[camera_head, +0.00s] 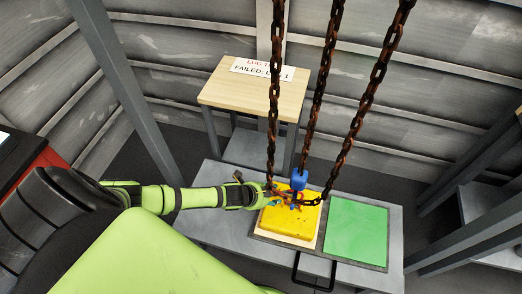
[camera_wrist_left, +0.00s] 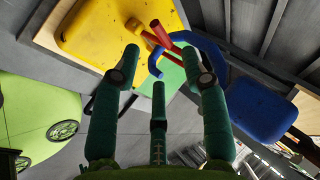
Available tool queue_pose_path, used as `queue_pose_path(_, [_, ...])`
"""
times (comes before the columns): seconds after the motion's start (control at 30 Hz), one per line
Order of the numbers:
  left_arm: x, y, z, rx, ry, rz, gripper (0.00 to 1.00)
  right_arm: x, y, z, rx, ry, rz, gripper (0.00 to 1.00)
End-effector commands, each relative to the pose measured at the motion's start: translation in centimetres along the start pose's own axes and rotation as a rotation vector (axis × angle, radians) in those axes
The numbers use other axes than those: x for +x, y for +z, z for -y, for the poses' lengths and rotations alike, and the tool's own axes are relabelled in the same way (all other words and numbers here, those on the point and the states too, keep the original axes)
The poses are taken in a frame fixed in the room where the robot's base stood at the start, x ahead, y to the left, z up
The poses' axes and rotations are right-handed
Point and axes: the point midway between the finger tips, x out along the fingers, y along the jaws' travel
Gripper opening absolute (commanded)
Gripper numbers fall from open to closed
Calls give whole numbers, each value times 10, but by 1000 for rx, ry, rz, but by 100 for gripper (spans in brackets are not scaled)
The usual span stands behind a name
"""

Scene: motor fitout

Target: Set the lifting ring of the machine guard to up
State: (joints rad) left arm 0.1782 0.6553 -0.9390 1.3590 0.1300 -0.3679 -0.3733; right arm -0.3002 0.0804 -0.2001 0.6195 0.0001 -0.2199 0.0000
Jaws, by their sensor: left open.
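The yellow machine guard (camera_head: 287,222) lies on a pale wooden board on the grey bench. It also shows at the upper left of the left wrist view (camera_wrist_left: 95,35). Red parts (camera_wrist_left: 159,33) that look like the lifting ring stand at the guard, partly behind a blue hook (camera_wrist_left: 212,52). I cannot tell clearly whether the ring is up or down. My left gripper (camera_head: 272,196) is at the guard's far left edge, close to the chains. In the left wrist view its fingers (camera_wrist_left: 160,60) are spread and empty, pointing toward the red parts. My right gripper is out of view.
Rusty chains (camera_head: 318,90) hang over the guard, with a blue block (camera_head: 299,179) among them. A green panel (camera_head: 356,232) lies to the right on the bench (camera_head: 215,180). A wooden table (camera_head: 240,92) with a lettered sign (camera_head: 262,69) stands behind.

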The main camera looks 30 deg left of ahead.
Motion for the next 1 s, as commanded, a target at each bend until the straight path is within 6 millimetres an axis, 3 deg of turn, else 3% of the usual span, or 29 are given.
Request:
queue_pose_path(0.2, [-36, 1, -1, 1, 2, 0, 44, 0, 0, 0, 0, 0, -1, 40])
queue_pose_path(0.4, [-58, 1, -1, 1, 2, 1, 44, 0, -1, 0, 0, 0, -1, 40])
queue_pose_path(1.0, [-65, 0, 0, 0, 1, 1, 44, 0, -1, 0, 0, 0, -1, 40])
